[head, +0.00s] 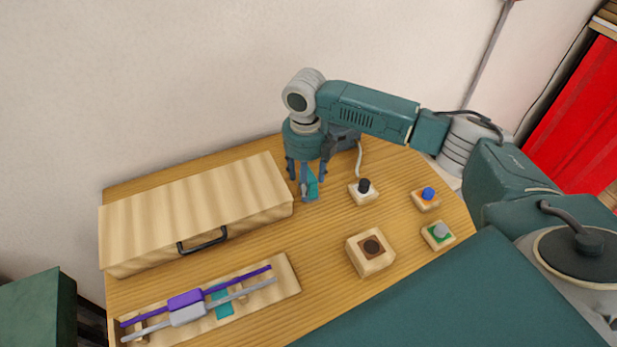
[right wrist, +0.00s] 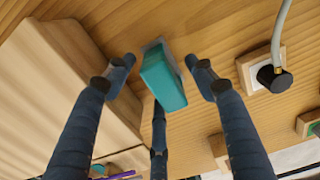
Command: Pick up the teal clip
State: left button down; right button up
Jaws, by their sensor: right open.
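The teal clip (head: 312,187) stands on the wooden table, close to the right end of the wooden box. In the right wrist view the teal clip (right wrist: 163,82) appears as a rounded teal block with a grey part at its far end. My right gripper (head: 306,190) points down over it. Its dark fingers (right wrist: 160,85) are spread around the clip, with gaps visible on both sides, so it is open and not gripping. My left gripper is not in view.
A wooden box (head: 180,212) with a black handle stands left of the clip. A black-knobbed block (head: 364,192) stands right. Blue (head: 427,198), grey (head: 438,235) and brown (head: 371,252) button blocks lie further right. A rack (head: 285,280) holds purple and grey rods in front.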

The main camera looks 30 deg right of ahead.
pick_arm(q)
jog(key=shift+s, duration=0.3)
pick_arm(e)
jog(key=c, duration=1.2)
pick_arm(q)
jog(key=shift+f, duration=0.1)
pick_arm(e)
jog(key=shift+r, duration=0.15)
jog(key=shift+c, duration=0.2)
